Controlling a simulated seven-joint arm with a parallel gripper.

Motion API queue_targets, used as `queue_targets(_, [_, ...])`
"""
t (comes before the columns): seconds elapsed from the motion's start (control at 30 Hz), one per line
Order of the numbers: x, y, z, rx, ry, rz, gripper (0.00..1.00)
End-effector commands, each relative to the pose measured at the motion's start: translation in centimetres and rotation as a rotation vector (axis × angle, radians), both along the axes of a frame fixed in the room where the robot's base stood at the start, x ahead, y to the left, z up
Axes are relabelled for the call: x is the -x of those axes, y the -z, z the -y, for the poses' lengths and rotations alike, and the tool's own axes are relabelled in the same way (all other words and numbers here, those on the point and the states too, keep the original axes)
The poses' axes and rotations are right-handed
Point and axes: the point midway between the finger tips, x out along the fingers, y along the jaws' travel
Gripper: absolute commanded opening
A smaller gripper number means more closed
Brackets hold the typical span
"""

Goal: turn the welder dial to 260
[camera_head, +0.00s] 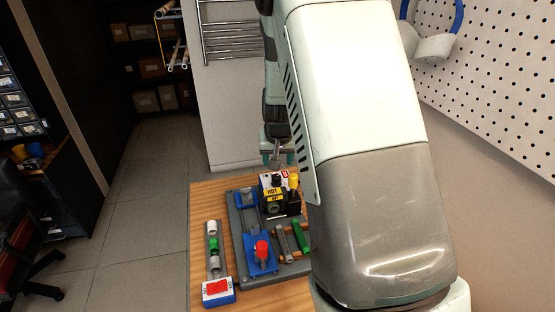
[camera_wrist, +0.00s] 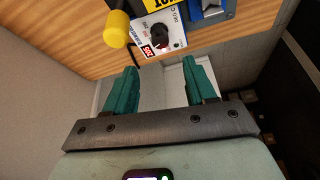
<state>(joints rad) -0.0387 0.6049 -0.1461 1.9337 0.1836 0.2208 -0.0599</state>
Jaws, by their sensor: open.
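The welder (camera_head: 279,208) is a small dark block with a yellow "HOT" label, on the grey board in the head view. In the wrist view its white control panel (camera_wrist: 178,40) carries a round black dial (camera_wrist: 159,34) with a pointer mark. A red patch with white digits sits beside the dial; I cannot read the setting surely. My gripper (camera_wrist: 160,64) has two teal fingers, spread apart with nothing between them. The dial lies just beyond the fingertips, roughly midway between them, and is not touched. In the head view my gripper (camera_head: 277,158) is just behind the welder, partly hidden by my arm.
A yellow-ended handle (camera_wrist: 117,29) stands left of the panel. On the wooden table (camera_head: 202,195) are the grey board (camera_head: 240,235), a blue fixture with a red knob (camera_head: 262,250), green and grey pieces, and a rack of fittings (camera_head: 213,245) with a red-topped box (camera_head: 218,291).

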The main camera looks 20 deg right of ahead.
Motion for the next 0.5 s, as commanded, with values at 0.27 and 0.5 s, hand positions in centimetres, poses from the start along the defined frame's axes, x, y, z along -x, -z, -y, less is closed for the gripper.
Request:
queue_targets(0.27, [-1.4,1.0,-2.5,0.080,-0.307,-0.119,0.55])
queue_targets(0.5, [-4.1,1.6,-4.9,0.352,-1.113,-0.472,0.55])
